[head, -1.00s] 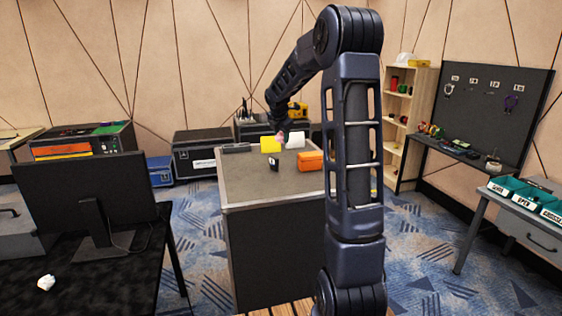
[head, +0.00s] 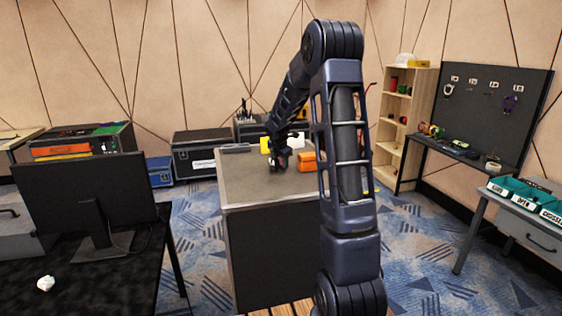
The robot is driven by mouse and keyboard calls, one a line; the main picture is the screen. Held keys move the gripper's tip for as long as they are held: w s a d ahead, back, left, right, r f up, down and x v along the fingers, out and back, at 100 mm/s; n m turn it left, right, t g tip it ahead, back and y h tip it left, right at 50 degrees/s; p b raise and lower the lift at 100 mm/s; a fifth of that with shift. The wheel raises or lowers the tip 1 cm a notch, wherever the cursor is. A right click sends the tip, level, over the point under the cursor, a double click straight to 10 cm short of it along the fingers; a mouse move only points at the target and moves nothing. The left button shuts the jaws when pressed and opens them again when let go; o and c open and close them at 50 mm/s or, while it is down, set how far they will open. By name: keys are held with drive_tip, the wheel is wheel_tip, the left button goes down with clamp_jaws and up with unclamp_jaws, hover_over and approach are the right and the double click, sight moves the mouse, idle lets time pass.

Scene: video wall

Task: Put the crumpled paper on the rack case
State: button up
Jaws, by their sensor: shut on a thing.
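A small white crumpled paper (head: 45,283) lies on the black desk at the lower left, in front of the monitor. My gripper (head: 277,166) is far from it, low over the grey-topped cabinet in the middle. It is shut on a small dark object, which the fingers mostly hide. What looks like the rack case (head: 76,143), with orange and black fronts, stands behind the monitor at the left.
The monitor (head: 88,200) stands on the black desk (head: 120,290). On the cabinet (head: 240,188) are an orange case (head: 307,161), a yellow item (head: 265,145) and a white item (head: 297,141). Black cases (head: 200,158) stand along the wall. Carpet is open between desk and cabinet.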

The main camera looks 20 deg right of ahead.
drive_tip(key=o, duration=0.9)
drive_tip(key=s+a+r+m, duration=0.2)
drive_tip(key=s+r+m, duration=0.3)
drive_tip(key=s+r, duration=1)
drive_tip(key=shift+s+a+f+m+y, duration=0.2)
drive_tip(key=shift+s+a+m+y, duration=0.15)
drive_tip(key=shift+s+m, duration=3.8)
drive_tip(key=shift+s+a+f+m+y, duration=0.35)
drive_tip(key=shift+s+m, duration=1.65)
drive_tip(key=shift+s, duration=4.25)
drive_tip(key=shift+s+a+m+y, duration=0.2)
drive_tip(key=shift+s+m+y, duration=0.3)
drive_tip(key=shift+s+m, duration=3.65)
drive_tip(key=shift+s+n, duration=1.05)
drive_tip(key=shift+n, duration=0.05)
